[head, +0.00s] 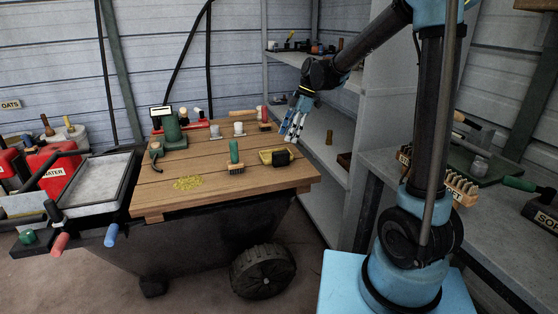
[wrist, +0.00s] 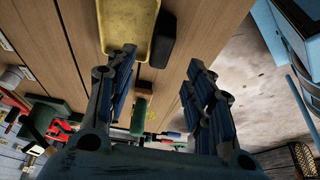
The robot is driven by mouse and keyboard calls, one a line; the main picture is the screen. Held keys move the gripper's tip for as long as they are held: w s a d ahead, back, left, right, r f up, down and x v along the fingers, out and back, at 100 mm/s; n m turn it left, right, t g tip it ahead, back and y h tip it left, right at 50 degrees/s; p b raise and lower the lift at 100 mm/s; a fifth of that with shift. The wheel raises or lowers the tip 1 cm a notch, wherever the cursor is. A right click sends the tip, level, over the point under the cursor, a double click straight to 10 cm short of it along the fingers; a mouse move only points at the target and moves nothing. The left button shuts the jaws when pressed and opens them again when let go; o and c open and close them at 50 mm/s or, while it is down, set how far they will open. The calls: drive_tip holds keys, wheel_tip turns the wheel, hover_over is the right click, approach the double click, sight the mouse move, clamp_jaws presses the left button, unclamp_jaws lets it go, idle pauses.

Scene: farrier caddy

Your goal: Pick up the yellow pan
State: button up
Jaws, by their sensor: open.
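The yellow pan (head: 265,155) lies on the wooden cart top (head: 215,197), near its right edge in the head view. A black block-like piece (head: 283,158) is at its right end; I cannot tell whether it is part of the pan. In the wrist view the yellow pan (wrist: 126,22) shows at the top, cut off by the frame, with the black piece beside it. My gripper (head: 290,138) is open and empty, above the cart's right side and behind the pan. In the wrist view my gripper (wrist: 162,57) has its left finger overlapping the pan's near edge.
A green device (head: 174,130), white cups (head: 239,128) and a red tray (head: 197,124) are at the back. Grey shelves (head: 325,125) stand to the right.

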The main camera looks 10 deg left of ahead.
sight(281, 151)
drive_tip(key=shift+x, duration=3.65)
drive_tip(key=shift+c, duration=0.3)
clamp_jaws()
